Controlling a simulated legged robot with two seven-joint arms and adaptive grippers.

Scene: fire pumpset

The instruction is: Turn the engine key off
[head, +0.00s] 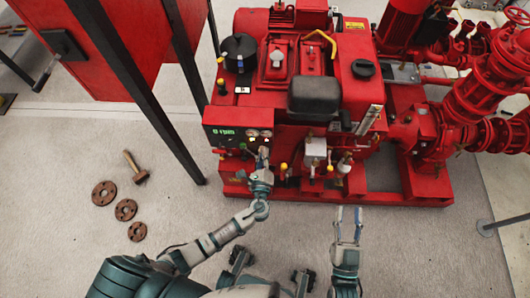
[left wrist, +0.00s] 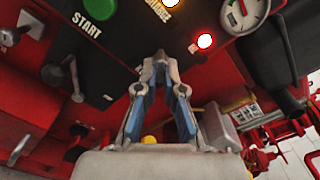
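The engine's control panel (head: 228,132) is a black box with a green readout on the front of the red pumpset. In the left wrist view, the panel face (left wrist: 120,50) shows a green START button (left wrist: 100,8) and lit lamps. A small metal lever or key-like part (left wrist: 75,82) hangs left of my left gripper; I cannot tell if it is the engine key. My left gripper (head: 263,155) is at the panel's lower right. Its fingertips (left wrist: 160,62) come together against the panel; anything thin between them is hidden. My right gripper (head: 349,213) is open and empty, over the floor before the pumpset.
Red pipes and flanges (head: 480,95) stand at the right. Yellow and red handled valves (head: 312,165) line the engine's front. A black post (head: 150,95) stands left of the panel.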

